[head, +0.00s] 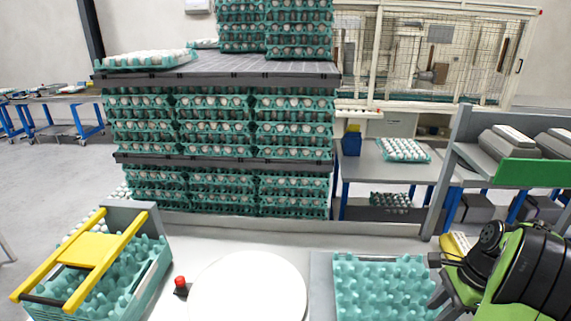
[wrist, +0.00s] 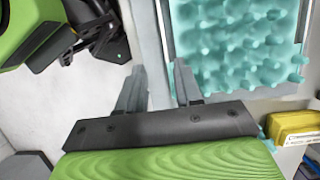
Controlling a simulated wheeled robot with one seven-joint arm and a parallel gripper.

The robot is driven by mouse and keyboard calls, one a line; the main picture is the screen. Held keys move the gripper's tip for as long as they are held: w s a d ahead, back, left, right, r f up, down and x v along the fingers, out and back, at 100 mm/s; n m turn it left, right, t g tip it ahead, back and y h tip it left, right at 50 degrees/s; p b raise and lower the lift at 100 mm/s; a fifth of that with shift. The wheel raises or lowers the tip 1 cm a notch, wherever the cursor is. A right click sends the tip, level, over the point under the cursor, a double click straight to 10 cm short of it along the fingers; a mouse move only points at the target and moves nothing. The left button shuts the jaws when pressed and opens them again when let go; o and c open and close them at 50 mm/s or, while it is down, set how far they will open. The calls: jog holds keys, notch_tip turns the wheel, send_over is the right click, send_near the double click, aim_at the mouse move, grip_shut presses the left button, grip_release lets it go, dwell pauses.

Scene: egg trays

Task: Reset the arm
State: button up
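My gripper (wrist: 160,68) shows in the wrist view with its two grey fingers apart and nothing between them, so it is open and empty. In the head view my green and black arm is folded at the lower right, beside an empty teal egg tray (head: 385,285). That tray also shows in the wrist view (wrist: 240,45), just beyond and to the right of the fingers. The fingers do not touch it.
A teal crate (head: 150,285) with a yellow handle frame (head: 90,250) stands at the left. A round white plate (head: 250,290) and a red button (head: 180,282) lie between. Stacked egg trays (head: 220,120) rise behind. A yellow object (wrist: 292,126) is right of my gripper.

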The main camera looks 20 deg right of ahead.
jog(key=w+a+r+n+h, duration=0.1)
jog(key=a+r+n, duration=0.4)
jog(key=a, duration=0.4)
jog(key=w+a+r+n+h, duration=0.1)
jog(key=a+r+n+h, duration=0.1)
jog(key=a+r+n, duration=0.45)
jog(key=s+a+n+t, duration=0.4)
jog(key=s+a+n, duration=0.6)
jog(key=a, duration=0.3)
jog(key=shift+n, duration=0.25)
